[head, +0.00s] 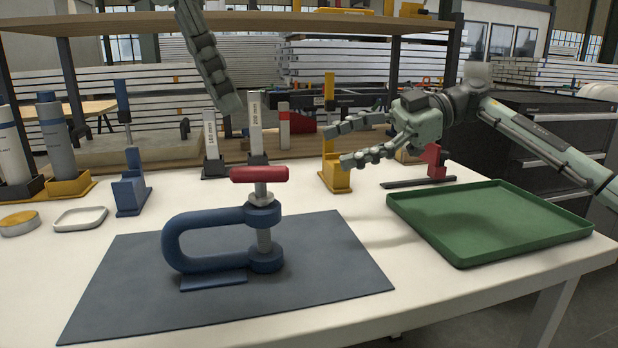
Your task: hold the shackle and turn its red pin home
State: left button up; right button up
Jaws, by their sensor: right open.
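The blue shackle (180,240) lies on its side on a dark grey mat (330,270), on a small blue base, its bow to the left and its two eyes one above the other. The pin has a red crossbar (259,174) and a grey shank running down through the upper eye to the lower eye. Bare shank shows between crossbar and upper eye. My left gripper (228,100) hangs above and behind the shackle, mostly out of frame; only one segmented finger shows clearly. My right gripper (336,146) is open and empty, right of and behind the pin, fingers pointing left.
A green tray (480,225) stands at the right. Upright gauge blocks (211,140), a yellow stand (335,175) and a red block (434,160) stand behind the mat. A blue holder (130,190) and a white dish (80,219) are at the left. The mat around the shackle is clear.

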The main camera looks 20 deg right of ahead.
aim_at(272, 202)
jog(key=s+a+f+g, duration=0.1)
jog(key=s+a, duration=0.1)
jog(key=s+a+f+g+h, duration=0.1)
jog(key=s+a, duration=0.1)
jog(key=a, duration=0.1)
jog(key=s+a+g, duration=0.1)
jog(key=s+a, duration=0.2)
jog(key=shift+a+f+g, duration=0.2)
jog(key=shift+f+g, duration=0.2)
jog(key=x, duration=0.6)
jog(key=shift+d, duration=0.1)
jog(key=shift+x, duration=0.8)
jog(key=shift+c, duration=0.2)
jog(key=shift+d, duration=0.1)
grip_shut()
pick_arm(q)
jog(key=shift+o, duration=0.6)
